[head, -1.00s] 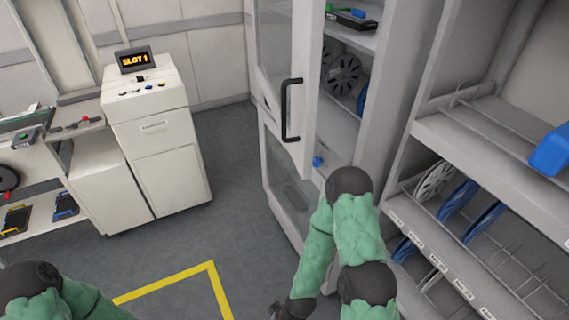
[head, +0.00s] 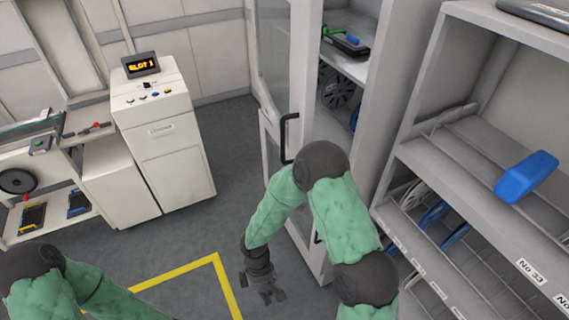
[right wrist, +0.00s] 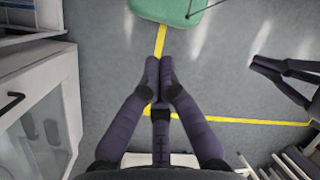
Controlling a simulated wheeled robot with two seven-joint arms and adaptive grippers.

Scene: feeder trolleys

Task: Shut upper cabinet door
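The upper cabinet door (head: 303,60) is a pale framed glass panel that stands open in the head view. Its black bar handle (head: 287,140) is on the near edge, partly behind my right arm. My right gripper (head: 270,294) hangs low over the floor, left of the open lower door (head: 312,258), apart from the upper door and its handle. In the right wrist view its fingertips (right wrist: 159,68) meet with nothing between them. A pale door with a black handle (right wrist: 12,103) shows at the left there. My left gripper is outside the head view; only its arm shows.
Inside the cabinet are dark reels (head: 338,90) and a black tray (head: 345,45). A shelf rack (head: 430,165) with reels and a blue item (head: 525,177) stands close on the right. A white console (head: 165,150) is at the left. Floor between is clear.

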